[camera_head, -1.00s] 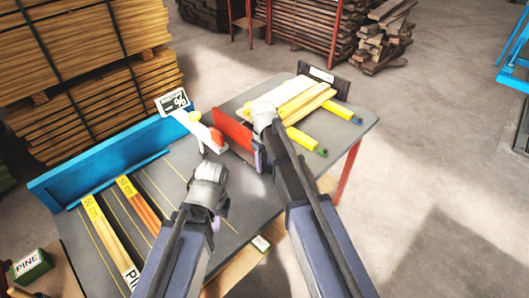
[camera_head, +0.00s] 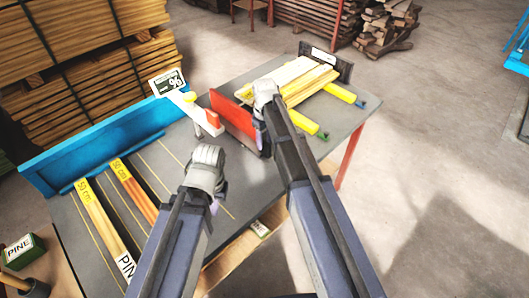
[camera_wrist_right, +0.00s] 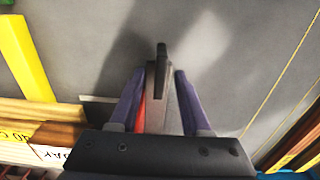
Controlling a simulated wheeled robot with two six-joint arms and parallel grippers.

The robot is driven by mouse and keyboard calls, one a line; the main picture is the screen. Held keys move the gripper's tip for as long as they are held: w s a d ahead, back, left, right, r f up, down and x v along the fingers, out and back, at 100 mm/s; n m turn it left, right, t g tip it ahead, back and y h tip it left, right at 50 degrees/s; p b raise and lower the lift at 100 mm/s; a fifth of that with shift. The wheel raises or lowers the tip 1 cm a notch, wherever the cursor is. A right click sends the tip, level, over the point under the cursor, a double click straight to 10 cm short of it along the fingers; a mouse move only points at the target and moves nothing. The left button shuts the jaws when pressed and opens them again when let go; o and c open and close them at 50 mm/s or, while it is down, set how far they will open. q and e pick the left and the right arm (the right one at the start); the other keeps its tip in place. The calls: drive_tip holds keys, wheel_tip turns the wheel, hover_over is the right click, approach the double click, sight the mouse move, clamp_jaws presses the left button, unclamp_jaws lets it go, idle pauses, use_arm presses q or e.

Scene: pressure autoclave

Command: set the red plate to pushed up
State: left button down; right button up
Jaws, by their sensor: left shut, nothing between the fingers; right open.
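The red plate (camera_head: 231,116) stands on edge across the grey table, beside a white arm with a red tip. My right gripper (camera_head: 260,138) is at the plate's near end, partly hidden by its own wrist. In the right wrist view, the open purple fingers (camera_wrist_right: 158,105) are on either side of the plate's dark end edge (camera_wrist_right: 160,85), with a strip of its red side showing. A gap shows on the right, and I cannot tell whether the left finger touches. My left gripper (camera_head: 214,205) is shut and empty, low over the table to the left of the plate.
The grey table (camera_head: 172,165) has a blue fence (camera_head: 95,150) along its back left. Yellow-marked boards (camera_head: 105,235) lie at the left, and a stack of planks (camera_head: 292,80) lies right of the plate. A percent sign (camera_head: 167,82) stands behind the white arm (camera_head: 195,112).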

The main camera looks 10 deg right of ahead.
sight(265, 148)
use_arm(q)
wheel_tip(265, 148, down, 4)
drive_tip(key=b, duration=0.3)
drive_tip(key=shift+f, duration=0.25)
use_arm(e)
wheel_tip(265, 148, down, 4)
drive_tip(key=shift+f, duration=0.25)
use_arm(q)
drive_tip(key=shift+r, duration=0.1)
use_arm(e)
clamp_jaws()
idle(0.6)
